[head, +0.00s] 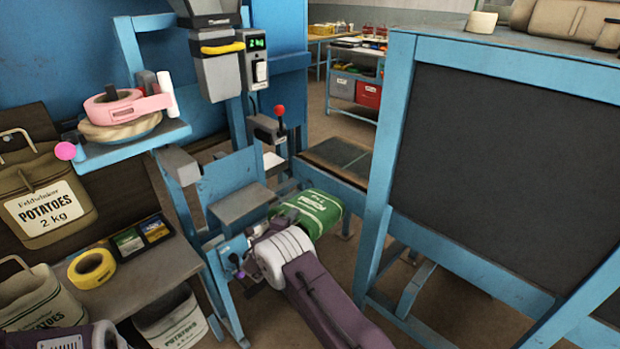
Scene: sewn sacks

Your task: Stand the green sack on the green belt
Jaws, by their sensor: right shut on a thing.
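The green sack (318,211) has white lettering and pale stripes. It is in the middle of the head view, beside the blue sewing stand, and looks tilted. My right gripper (284,232) is shut on its near side; the fingertips are largely hidden. The green belt (341,154) is a dark green flat strip in a frame behind the sack, partly hidden by the blue-framed panel. The sack is apart from the belt's visible surface. Part of my left arm shows at the bottom left, but its gripper is out of view.
A blue stand with a grey plate (240,203) is just left of the sack. A blue-framed dark panel (500,150) blocks the right. Potato sacks (45,198), a yellow tape roll (92,268) and a shelf with a pink tape dispenser (120,105) are at left.

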